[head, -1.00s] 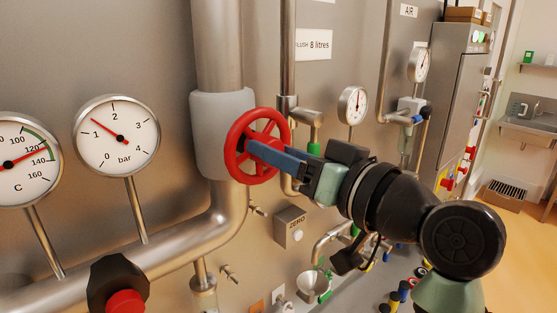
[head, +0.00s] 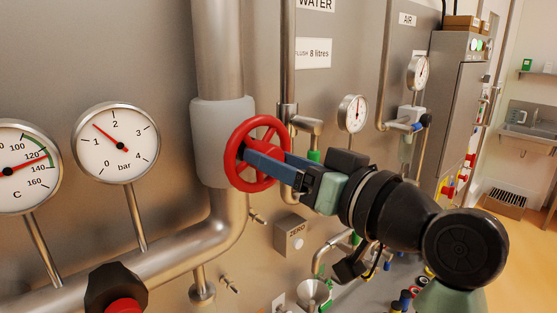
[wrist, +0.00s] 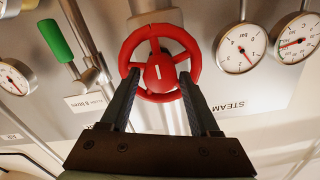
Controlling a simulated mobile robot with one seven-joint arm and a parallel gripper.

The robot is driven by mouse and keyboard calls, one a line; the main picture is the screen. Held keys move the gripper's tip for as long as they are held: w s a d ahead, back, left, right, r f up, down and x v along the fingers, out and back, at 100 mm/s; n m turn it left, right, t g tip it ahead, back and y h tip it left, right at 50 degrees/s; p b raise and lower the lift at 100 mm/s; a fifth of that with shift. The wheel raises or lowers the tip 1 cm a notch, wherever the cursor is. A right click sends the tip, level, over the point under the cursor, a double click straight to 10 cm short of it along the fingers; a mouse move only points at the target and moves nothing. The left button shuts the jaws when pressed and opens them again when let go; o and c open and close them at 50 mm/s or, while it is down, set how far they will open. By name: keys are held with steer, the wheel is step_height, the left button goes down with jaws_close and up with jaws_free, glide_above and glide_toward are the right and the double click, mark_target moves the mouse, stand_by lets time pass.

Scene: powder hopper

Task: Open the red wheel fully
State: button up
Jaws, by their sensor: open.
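The red wheel (head: 257,153) is a spoked handwheel on a valve body on the thick vertical pipe, right of the bar gauge. It also shows in the wrist view (wrist: 160,32), at the top middle, with a white mark on its hub. My gripper (head: 252,157) is at the wheel, with its blue-grey fingers reaching to the rim and spokes. In the wrist view my gripper (wrist: 158,90) has its two fingers apart, with tips at the left and right of the wheel's lower part. I cannot tell whether the fingers touch the rim.
The bar gauge (head: 116,143) reads about 1.4. A temperature gauge (head: 22,166) is at the far left. A black and red knob (head: 116,289) is at the bottom. A ZERO box (head: 290,236) sits below my gripper. A green-handled lever (wrist: 56,40) is beside the wheel in the wrist view.

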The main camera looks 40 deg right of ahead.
steer(key=s+b, duration=0.2)
steer(key=s, duration=1.1)
steer(key=shift+b, duration=0.35)
steer(key=w+a+r+t+h, duration=0.1)
steer(key=w+a+r+t, duration=0.4)
steer(key=w+a, duration=0.65)
steer(key=s+a+r+n+t, duration=0.1)
steer(key=a+r+t, duration=0.1)
steer(key=a+r, duration=0.3)
steer(key=s+a+r+n+t+y, duration=0.1)
steer(key=a+r, duration=0.3)
steer(key=a, duration=0.7)
steer(key=shift+s+a+r+n+t, duration=0.3)
steer(key=shift+s+r+n+t, duration=0.05)
steer(key=shift+s+n+t, duration=0.35)
